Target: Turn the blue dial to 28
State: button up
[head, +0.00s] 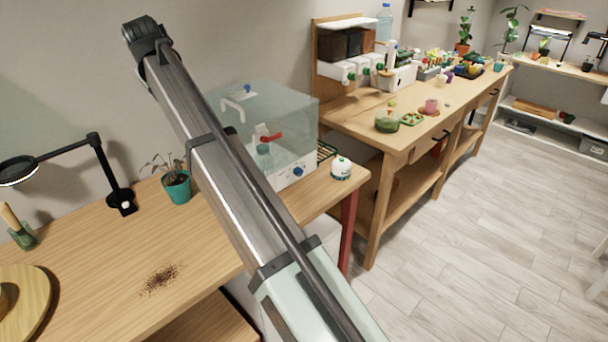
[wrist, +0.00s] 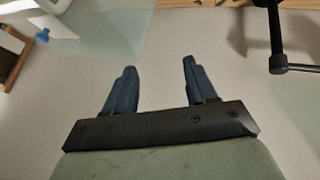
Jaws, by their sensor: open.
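The blue dial (head: 298,171) is on the white front base of a clear-covered box (head: 285,105), at the right end of the near wooden desk. Its marks and setting are too small to read in the head view. My gripper (wrist: 150,72) shows in the wrist view, with its two dark blue fingers apart and nothing between them. I cannot make out the gripper in the head view, where my arm crosses in front of the box's left part. A small blue piece (wrist: 43,35) shows at the wrist view's upper left; I cannot tell which part it is.
A red handle (head: 270,138) and a blue knob (head: 248,88) also show at the box. A white and green round item (head: 341,168) stands right of it. A potted plant (head: 176,186), a black lamp (head: 120,200) and spilled soil (head: 160,279) are on the desk.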

jog(key=d+y, duration=0.1)
jog(key=d, duration=0.6)
jog(key=w+d+y, duration=0.1)
jog(key=d, duration=0.7)
jog(key=d+y, duration=0.1)
jog(key=d, duration=0.7)
jog(key=shift+w+f+n+y, duration=0.3)
jog(key=s+d+r+t+y, duration=0.1)
jog(key=s+d+r+y, duration=0.15)
jog(key=d, duration=0.85)
jog(key=s+d+r+t+y, duration=0.15)
jog(key=s+d, duration=0.25)
jog(key=d, duration=0.7)
send_near(301, 173)
jog(key=shift+n, duration=0.3)
jog(key=x, duration=0.8)
jog(key=shift+a+f, duration=0.1)
jog(key=shift+c, duration=0.4)
grip_shut()
